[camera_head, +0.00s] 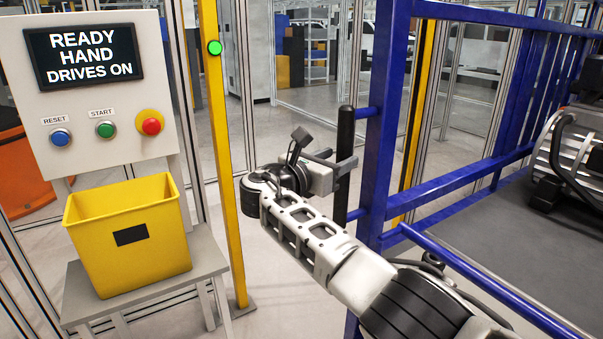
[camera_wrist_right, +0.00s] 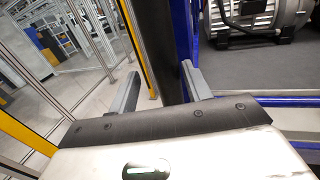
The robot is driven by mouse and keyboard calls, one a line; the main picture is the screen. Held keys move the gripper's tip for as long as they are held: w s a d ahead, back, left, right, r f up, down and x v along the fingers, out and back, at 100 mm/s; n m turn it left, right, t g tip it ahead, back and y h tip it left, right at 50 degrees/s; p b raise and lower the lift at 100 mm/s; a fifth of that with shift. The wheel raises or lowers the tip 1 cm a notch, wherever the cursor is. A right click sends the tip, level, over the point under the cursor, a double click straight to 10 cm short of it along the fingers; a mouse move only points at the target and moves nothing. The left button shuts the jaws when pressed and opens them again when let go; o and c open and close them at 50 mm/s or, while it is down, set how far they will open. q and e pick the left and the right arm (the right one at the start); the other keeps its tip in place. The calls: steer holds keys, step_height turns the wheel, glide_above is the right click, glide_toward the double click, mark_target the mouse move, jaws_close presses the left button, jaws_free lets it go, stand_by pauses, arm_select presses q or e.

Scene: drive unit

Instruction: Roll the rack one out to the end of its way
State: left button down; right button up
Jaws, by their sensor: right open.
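The blue rack (camera_head: 381,120) stands at the right, with a black upright handle bar (camera_head: 344,180) on its left side. The bar also shows in the wrist view (camera_wrist_right: 160,40), running down between my two fingers. My right gripper (camera_head: 335,163) is open at the middle of the bar, with a finger on either side of it. I cannot tell whether either finger touches the bar. The rack carries a ribbed silver motor (camera_head: 575,158) on its dark grey deck (camera_head: 470,232). My left gripper is not in view.
A panel (camera_head: 100,90) at the left reads "READY HAND DRIVES ON". A yellow bin (camera_head: 128,236) stands on a grey stand (camera_head: 205,250) below. A yellow post (camera_head: 221,130) with a green light (camera_head: 215,47) stands left of my gripper. Grey floor (camera_head: 285,290) shows between post and rack.

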steer(key=b+v, duration=0.2)
steer(key=v, duration=1.1)
steer(key=shift+s+a, duration=0.2)
steer(key=shift+s, duration=0.15)
